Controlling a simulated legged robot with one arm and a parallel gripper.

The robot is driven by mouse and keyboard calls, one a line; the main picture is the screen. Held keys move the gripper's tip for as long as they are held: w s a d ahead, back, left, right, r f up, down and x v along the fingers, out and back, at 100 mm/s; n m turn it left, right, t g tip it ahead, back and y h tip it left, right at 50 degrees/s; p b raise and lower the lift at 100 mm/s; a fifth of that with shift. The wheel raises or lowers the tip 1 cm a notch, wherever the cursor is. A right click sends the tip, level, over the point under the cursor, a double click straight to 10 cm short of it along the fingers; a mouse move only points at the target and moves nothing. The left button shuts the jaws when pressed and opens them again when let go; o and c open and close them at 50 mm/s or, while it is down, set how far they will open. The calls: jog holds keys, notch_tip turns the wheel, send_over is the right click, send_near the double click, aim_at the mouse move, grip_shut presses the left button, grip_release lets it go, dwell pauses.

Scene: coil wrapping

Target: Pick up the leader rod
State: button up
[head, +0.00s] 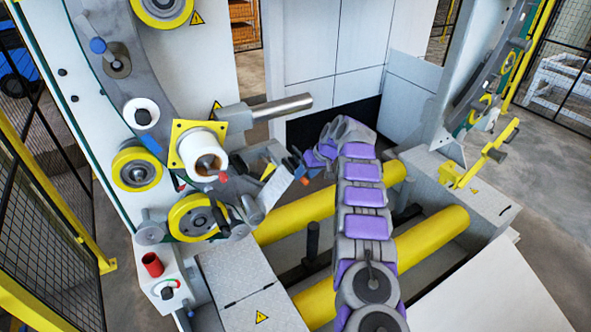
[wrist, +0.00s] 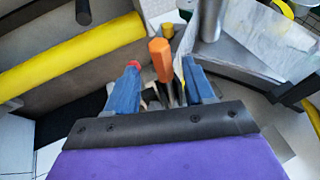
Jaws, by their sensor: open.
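An orange-tipped rod, which looks like the leader rod (wrist: 160,60), stands between my gripper's fingers in the wrist view. Its lower end is hidden among dark parts. My gripper (wrist: 161,72) is open, with one blue finger on each side of the rod and a visible gap on both sides. In the head view, my gripper (head: 300,167) is beside the wrapping machine's small angled plate, and a small orange piece (head: 304,181) shows just below it. A red tip shows at the left finger's end in the wrist view.
The wrapping machine's angled grey plate (head: 277,188) is close on the left. A metal bar (head: 280,107) juts out above. Yellow rollers (head: 432,238) lie below my arm. In the wrist view, a grey panel (wrist: 262,42) is close to the right finger.

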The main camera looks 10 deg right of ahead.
jog(key=shift+w+a+f, duration=0.1)
jog(key=shift+a+f, duration=0.1)
jog(key=shift+a, duration=0.2)
jog(key=shift+c, duration=0.8)
grip_shut()
